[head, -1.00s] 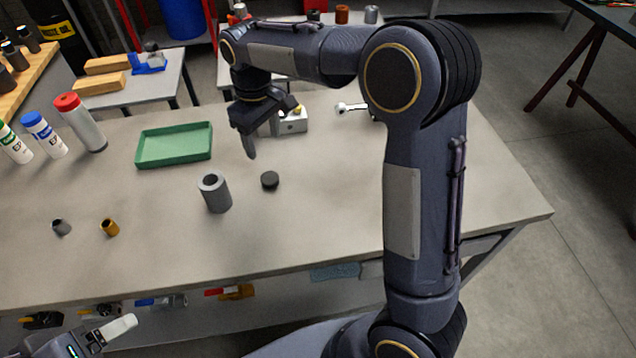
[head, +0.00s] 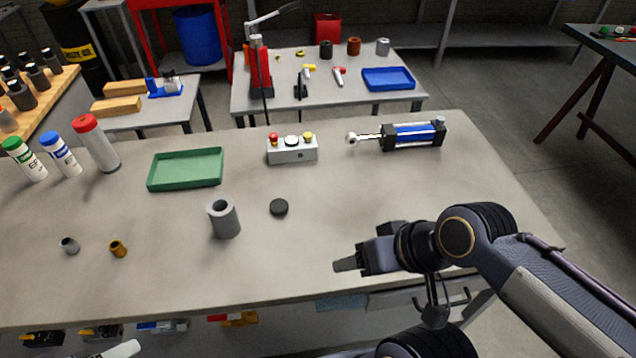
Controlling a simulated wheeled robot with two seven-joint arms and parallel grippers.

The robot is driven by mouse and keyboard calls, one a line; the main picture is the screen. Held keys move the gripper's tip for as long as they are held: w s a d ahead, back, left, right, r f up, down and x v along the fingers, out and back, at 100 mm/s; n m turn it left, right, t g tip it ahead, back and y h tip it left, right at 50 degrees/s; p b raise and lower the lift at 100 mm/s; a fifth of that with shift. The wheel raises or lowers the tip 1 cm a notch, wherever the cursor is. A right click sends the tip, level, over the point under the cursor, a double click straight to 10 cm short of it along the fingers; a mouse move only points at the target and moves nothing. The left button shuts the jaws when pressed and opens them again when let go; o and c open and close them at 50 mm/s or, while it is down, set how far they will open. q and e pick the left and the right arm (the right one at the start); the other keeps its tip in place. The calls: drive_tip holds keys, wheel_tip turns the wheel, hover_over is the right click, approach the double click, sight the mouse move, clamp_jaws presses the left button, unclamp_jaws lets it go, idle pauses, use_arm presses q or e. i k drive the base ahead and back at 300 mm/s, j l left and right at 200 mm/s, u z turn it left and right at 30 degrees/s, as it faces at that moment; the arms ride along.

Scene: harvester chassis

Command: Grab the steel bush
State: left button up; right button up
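A small grey steel bush (head: 69,245) lies at the left of the workbench, beside a small bronze-coloured bush (head: 118,248). A larger grey hollow cylinder (head: 224,218) stands upright nearer the middle, with a dark round disc (head: 279,207) to its right. My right gripper (head: 346,265) is over the front right part of the bench, pointing left, apart from all of these. Its fingers overlap from this side, so its opening does not show.
A green tray (head: 187,184) lies behind the cylinder. A button box (head: 292,150) and a blue hydraulic cylinder (head: 413,135) are at the back of the bench. Several bottles (head: 97,145) stand at the back left. The right middle of the bench is clear.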

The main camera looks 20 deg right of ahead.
sight(68, 244)
drive_tip(key=i+j+u, duration=0.1)
drive_tip(key=j, duration=0.3)
drive_tip(key=i+j, duration=0.1)
drive_tip(key=j, duration=0.3)
drive_tip(key=i+j+u, duration=0.15)
drive_tip(key=j, duration=0.2)
drive_tip(key=i+j+u, duration=0.1)
drive_tip(key=j, duration=0.3)
drive_tip(key=i+j+u, duration=0.1)
drive_tip(key=j, duration=0.25)
drive_tip(key=i+j, duration=0.2)
drive_tip(key=j, duration=0.15)
drive_tip(key=u, duration=0.05)
